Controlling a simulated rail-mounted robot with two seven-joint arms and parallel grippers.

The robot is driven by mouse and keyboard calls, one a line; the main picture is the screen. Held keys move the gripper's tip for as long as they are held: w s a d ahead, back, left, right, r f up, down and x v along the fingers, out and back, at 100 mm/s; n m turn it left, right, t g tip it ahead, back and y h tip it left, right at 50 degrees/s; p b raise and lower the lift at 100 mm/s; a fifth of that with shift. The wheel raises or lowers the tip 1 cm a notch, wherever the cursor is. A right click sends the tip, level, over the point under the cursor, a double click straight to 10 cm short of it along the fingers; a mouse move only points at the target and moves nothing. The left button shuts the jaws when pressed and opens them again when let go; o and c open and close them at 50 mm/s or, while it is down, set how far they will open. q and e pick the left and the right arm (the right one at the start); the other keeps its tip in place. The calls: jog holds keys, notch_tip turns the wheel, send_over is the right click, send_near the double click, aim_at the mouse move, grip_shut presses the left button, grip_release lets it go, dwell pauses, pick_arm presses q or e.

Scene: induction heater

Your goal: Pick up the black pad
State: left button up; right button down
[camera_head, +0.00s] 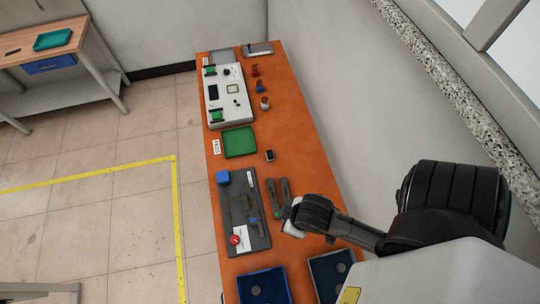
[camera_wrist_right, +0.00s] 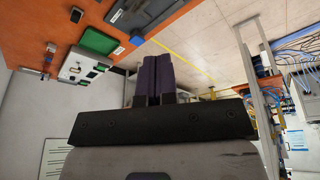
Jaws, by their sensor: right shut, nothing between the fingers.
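A small dark pad-like piece with a pale edge (camera_head: 269,155) lies on the orange bench, right of the green tray; I take it for the black pad. It seems to show in the right wrist view too (camera_wrist_right: 76,14), near the top edge. My right gripper (camera_wrist_right: 153,60) is shut and empty, its dark fingers pressed together. In the head view its pale body hangs over the bench's right side, nearer than the pad and apart from it. My left gripper is in neither view.
The green tray (camera_head: 239,142) and white device (camera_head: 227,97) stand farther back. A dark grey board (camera_head: 236,193) with a blue block (camera_head: 223,178) lies left of my right gripper. Blue bins (camera_head: 265,287) are at the near end. A wall runs along the right.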

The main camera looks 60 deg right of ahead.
jog(key=c, duration=1.9)
grip_release()
jog(key=o, duration=1.2)
jog(key=shift+a, duration=0.15)
